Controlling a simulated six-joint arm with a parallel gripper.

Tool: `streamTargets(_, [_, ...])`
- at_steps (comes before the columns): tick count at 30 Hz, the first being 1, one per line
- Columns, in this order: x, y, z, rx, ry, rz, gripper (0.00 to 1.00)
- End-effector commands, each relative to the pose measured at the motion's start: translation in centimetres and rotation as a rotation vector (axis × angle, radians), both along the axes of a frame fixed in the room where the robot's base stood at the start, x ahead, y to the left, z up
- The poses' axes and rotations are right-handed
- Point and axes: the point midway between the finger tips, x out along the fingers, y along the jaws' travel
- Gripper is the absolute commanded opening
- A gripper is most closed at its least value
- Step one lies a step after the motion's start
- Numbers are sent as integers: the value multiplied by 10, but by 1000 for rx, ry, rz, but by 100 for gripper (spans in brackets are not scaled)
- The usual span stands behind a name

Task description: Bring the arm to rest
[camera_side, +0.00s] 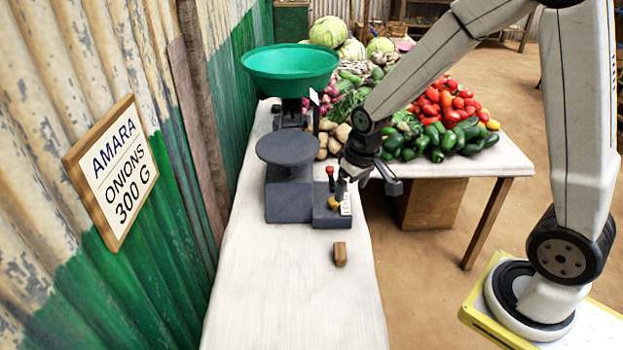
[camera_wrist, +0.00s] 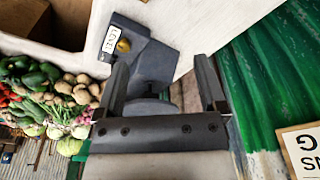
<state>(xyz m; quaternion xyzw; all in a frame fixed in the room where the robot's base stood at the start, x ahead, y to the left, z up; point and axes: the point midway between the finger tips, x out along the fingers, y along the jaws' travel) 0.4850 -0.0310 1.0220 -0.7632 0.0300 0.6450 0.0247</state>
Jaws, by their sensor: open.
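My gripper (camera_side: 372,182) is open. In the side view it is over the right side of the grey balance, close to its label and red-topped lever. In the wrist view, the two fingers (camera_wrist: 160,65) stand apart with nothing held between them, and the balance's grey body (camera_wrist: 155,62) shows beyond. The balance (camera_side: 288,200) has a flat grey pan (camera_side: 288,148) in front and a green bowl (camera_side: 290,66) at the back. A yellow object (camera_side: 333,203) is beside the white label. Whether the gripper touches the balance cannot be told.
A small brown block (camera_side: 340,254) is on the white counter (camera_side: 295,300), which is clear in front. Vegetables (camera_side: 440,125) are heaped behind and right. A corrugated wall with a sign (camera_side: 115,172) reading "AMARA ONIONS 300 G" borders the left.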

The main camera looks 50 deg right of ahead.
Motion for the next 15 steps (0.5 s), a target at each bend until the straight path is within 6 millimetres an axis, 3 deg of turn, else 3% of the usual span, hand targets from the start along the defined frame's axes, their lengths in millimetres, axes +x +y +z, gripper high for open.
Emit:
streamTargets(9, [-71, 26, 12, -2, -50, 60, 90])
streamTargets(15, [-91, 31, 12, -2, -64, 76, 90])
